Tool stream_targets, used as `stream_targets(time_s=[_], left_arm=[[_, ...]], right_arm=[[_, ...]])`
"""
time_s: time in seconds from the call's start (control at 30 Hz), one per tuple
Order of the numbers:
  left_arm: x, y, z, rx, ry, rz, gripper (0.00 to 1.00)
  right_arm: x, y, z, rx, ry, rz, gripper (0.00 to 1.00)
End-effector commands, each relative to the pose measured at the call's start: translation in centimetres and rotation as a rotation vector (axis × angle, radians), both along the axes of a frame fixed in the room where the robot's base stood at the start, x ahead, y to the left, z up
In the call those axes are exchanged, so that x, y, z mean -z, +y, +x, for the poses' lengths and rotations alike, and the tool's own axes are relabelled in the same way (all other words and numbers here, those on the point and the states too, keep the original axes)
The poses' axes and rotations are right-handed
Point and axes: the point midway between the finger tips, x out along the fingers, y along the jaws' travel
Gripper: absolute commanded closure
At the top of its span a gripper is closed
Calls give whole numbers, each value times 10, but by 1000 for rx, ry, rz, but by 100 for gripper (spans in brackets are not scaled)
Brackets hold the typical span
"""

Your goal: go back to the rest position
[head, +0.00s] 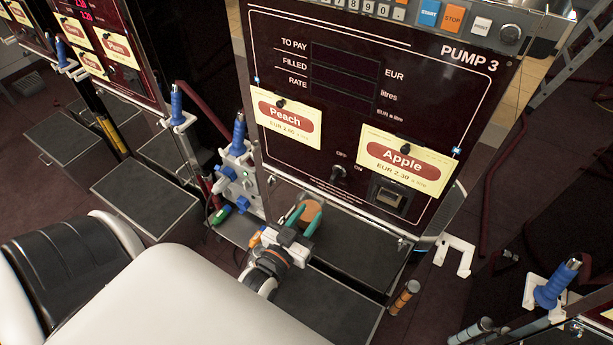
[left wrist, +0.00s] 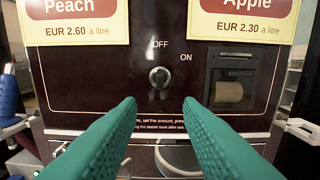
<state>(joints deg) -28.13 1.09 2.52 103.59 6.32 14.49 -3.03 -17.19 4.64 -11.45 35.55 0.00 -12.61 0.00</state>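My left gripper (head: 305,212) is in front of the lower part of the Pump 3 panel (head: 290,155). Its two green fingers are apart, with nothing clearly held between them; they also show in the left wrist view (left wrist: 162,105). The pump's OFF/ON switch (head: 338,173) is above and beyond the fingertips, apart from them, and sits centred in the left wrist view (left wrist: 159,77). My right gripper is not in view.
Peach (head: 287,125) and Apple (head: 404,164) labels hang on the panel. A blue-handled nozzle (head: 238,135) stands to its left. Dark shelves (head: 355,245) lie below the panel. A white hook bracket (head: 456,253) sticks out at the right. Another blue nozzle (head: 555,287) is at lower right.

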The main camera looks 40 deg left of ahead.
Motion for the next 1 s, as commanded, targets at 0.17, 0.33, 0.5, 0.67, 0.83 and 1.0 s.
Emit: stream_targets(time_s=[0.17,0.33,0.5,0.67,0.83,1.0], left_arm=[[0,0,0,0,0,0,67],[0,0,0,0,0,0,67],[18,-3,-1,8,42,-1,67],[100,-17,-15,44,245,-5,67],[219,-36,-66,102,571,4,67],[319,-44,-148,157,908,35,67]], right_arm=[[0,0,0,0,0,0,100],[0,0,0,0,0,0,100],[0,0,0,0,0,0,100],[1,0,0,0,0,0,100],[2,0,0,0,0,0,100],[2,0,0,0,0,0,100]])
